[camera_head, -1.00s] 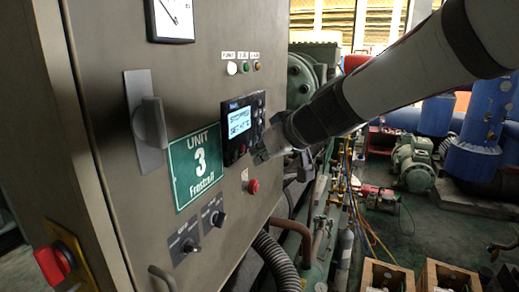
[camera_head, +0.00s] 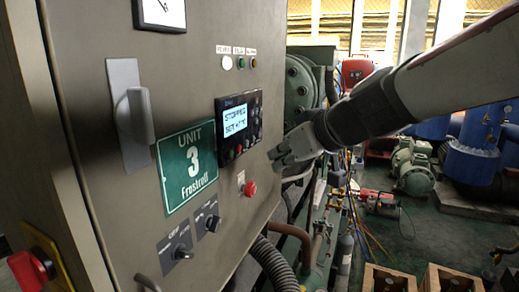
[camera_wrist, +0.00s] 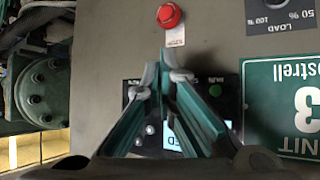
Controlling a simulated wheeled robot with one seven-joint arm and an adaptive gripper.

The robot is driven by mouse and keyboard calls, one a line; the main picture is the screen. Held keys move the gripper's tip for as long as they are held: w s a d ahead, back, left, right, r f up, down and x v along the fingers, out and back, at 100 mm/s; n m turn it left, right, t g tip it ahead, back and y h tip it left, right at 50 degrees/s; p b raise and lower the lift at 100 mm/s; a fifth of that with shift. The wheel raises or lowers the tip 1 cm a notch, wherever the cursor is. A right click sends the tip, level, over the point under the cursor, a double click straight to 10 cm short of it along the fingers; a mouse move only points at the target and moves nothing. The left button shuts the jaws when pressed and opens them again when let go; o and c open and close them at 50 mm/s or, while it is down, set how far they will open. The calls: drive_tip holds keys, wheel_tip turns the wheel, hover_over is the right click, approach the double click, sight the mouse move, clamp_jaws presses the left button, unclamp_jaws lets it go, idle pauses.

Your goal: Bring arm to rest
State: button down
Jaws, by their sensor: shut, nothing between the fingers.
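My gripper (camera_head: 280,157) is at the right edge of the grey control cabinet, just right of the controller (camera_head: 238,127) with its lit screen reading "STOPPED". In the wrist view my gripper (camera_wrist: 163,75) points at the cabinet face, its fingertips together and nothing between them. The controller (camera_wrist: 150,130) is partly hidden behind the fingers there. My arm reaches in from the upper right. I cannot tell how wide the gap is between the fingertips and the panel.
A red button (camera_head: 250,188) sits below the controller, and a green "UNIT 3" plate (camera_head: 187,164) to its left. Pipes and a ribbed hose (camera_head: 275,262) run beside the cabinet. Wooden crates (camera_head: 388,279) stand on the floor at lower right.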

drive_tip(key=s+d+f+m+g+h, duration=0.1)
drive_tip(key=s+d+f+m+h, duration=0.2)
drive_tip(key=s+d, duration=0.6)
drive_tip(key=s+d+f+m+g+h, duration=0.1)
drive_tip(key=s+d+f+m+h, duration=0.2)
drive_tip(key=s+d, duration=0.6)
drive_tip(key=s+f+m, duration=0.1)
drive_tip(key=s+m, duration=0.1)
drive_tip(key=s, duration=0.4)
drive_tip(key=shift+s+g+h, duration=0.3)
drive_tip(key=shift+g+h, duration=0.1)
